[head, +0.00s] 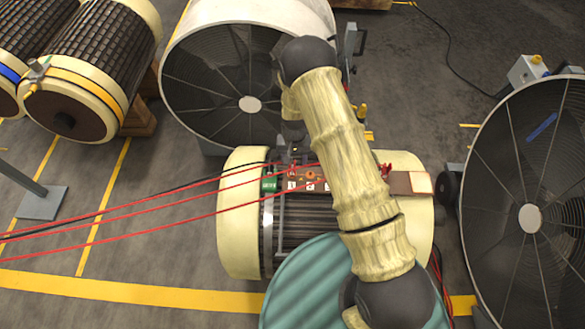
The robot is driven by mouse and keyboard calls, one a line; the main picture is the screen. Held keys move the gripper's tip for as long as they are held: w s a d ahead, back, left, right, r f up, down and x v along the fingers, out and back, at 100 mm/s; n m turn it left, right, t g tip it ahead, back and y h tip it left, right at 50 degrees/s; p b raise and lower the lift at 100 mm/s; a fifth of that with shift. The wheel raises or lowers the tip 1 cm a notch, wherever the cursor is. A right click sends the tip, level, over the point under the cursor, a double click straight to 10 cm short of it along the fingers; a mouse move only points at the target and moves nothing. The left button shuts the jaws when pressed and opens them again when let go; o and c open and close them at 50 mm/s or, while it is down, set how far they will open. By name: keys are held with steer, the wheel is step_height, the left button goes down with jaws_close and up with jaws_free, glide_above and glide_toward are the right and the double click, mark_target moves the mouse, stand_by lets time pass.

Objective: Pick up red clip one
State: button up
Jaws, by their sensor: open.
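A cream motor (240,225) lies in the middle of the head view, with a brown terminal board (402,183) across its top. Red cables (150,211) run from the left edge to the board. A small red clip (292,169) sits at a cable end near the white number labels at the board's left part. More red clips (386,170) sit to the right of my arm. I cannot read which is clip one. My gripper (296,154) is small, dark and partly hidden beyond my arm, close above the board's left part. It is open; I see nothing held.
Large fan housings stand behind (190,60) and at right (490,190). Wound rotors (105,60) rest on wooden stands at upper left. A green ribbed round surface (300,290) is in front. Yellow-lined floor is open at lower left.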

mark_target(292, 169)
steer(key=shift+s+a+f+p, duration=0.15)
steer(key=shift+f+p, duration=0.35)
steer(key=shift+f, duration=0.75)
steer(key=shift+s+a+f+p, duration=0.15)
steer(key=shift+f+p, duration=0.3)
steer(key=shift+f, duration=0.8)
steer(key=shift+w, duration=0.1)
steer(key=shift+c, duration=0.4)
jaws_close()
